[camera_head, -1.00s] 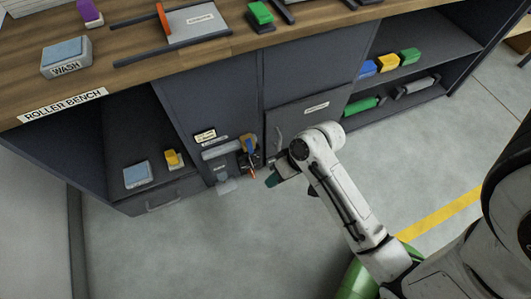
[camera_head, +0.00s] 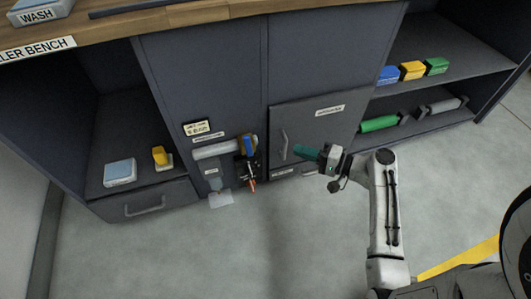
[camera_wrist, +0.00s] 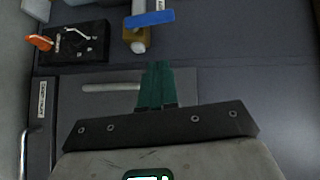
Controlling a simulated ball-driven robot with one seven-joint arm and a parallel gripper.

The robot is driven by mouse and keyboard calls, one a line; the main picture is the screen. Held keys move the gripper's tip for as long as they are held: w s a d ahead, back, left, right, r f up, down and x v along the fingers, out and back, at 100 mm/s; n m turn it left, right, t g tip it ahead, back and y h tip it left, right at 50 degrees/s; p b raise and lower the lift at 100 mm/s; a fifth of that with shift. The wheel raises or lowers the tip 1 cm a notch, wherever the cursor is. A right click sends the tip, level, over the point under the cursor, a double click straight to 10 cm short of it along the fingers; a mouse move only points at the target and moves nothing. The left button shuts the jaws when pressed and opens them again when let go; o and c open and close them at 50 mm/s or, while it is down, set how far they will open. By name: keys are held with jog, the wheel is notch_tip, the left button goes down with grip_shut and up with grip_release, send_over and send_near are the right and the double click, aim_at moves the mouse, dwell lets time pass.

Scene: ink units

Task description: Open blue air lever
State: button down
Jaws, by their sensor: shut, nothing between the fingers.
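The blue air lever (camera_head: 248,146) is a short blue bar on a yellowish fitting at the right end of a pale cylinder (camera_head: 215,150), on the cabinet front. In the wrist view the blue lever (camera_wrist: 149,19) lies crosswise at top centre. My gripper (camera_head: 300,152) has green fingers, pressed together and empty. In the head view it points left toward the lever, in front of the grey door, with a gap between. In the wrist view its fingertips (camera_wrist: 158,64) are below the lever in the picture and apart from it.
An orange lever (camera_head: 252,185) on a black block (camera_wrist: 80,43) sits just below the blue one. A door handle (camera_head: 284,145) is close to my gripper. A shelf with coloured blocks (camera_head: 411,70) is at the right. The floor in front is clear.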

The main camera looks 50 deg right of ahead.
jog(key=shift+s+d+m, duration=0.2)
jog(key=shift+d+m, duration=0.1)
jog(key=shift+d, duration=0.15)
jog(key=shift+w, duration=0.1)
jog(key=b, duration=0.3)
send_near(248, 145)
jog(key=w+d, duration=0.3)
jog(key=d, duration=0.1)
jog(key=shift+w+a+f+b, duration=0.1)
jog(key=shift+w+a+b, duration=0.45)
jog(key=shift+w+a, duration=1.15)
jog(key=shift+a, duration=0.1)
